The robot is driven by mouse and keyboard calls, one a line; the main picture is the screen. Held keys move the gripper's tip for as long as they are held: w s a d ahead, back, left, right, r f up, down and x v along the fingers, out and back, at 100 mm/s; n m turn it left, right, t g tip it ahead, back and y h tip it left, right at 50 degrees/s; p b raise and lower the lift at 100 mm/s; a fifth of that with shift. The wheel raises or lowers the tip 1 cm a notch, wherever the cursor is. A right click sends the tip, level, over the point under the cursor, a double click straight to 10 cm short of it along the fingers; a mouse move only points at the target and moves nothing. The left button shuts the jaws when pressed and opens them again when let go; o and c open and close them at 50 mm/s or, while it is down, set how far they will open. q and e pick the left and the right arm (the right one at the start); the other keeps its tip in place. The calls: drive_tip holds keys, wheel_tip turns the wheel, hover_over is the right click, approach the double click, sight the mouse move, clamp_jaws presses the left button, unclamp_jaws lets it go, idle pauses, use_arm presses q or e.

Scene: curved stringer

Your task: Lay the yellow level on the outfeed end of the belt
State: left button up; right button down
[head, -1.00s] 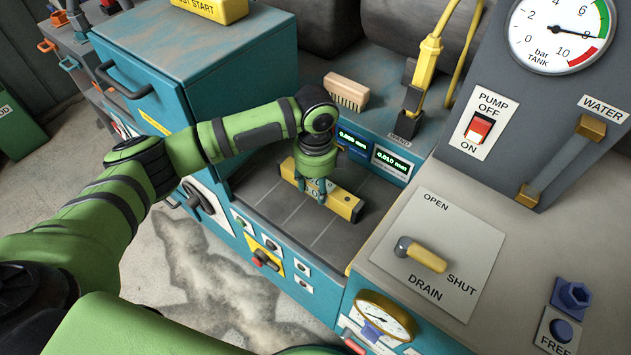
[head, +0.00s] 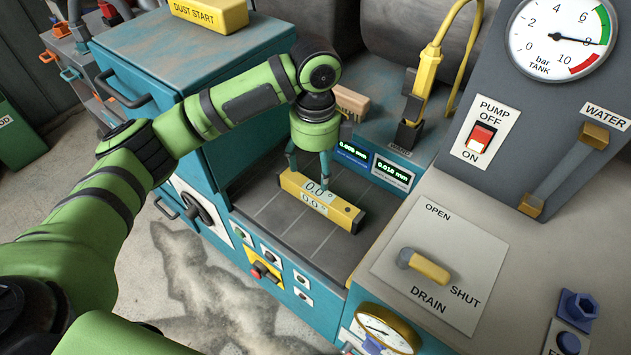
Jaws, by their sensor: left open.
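The yellow level (head: 343,212) rests on the grey segmented belt (head: 290,222) of the teal machine, its face with 0.0° readouts turned towards me. It lies at a slant, its right end nearer to me. My left gripper (head: 310,168) points down at the level's far upper edge, with its two fingers apart. My right gripper is not in view.
Small digital displays (head: 393,173) and a brush (head: 351,103) are behind the belt. The drain panel (head: 425,250) is at the right. Bare belt lies left of the level.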

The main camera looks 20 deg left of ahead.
use_arm(q)
wheel_tip(320, 180, up, 2)
drive_tip(key=shift+r, duration=0.2)
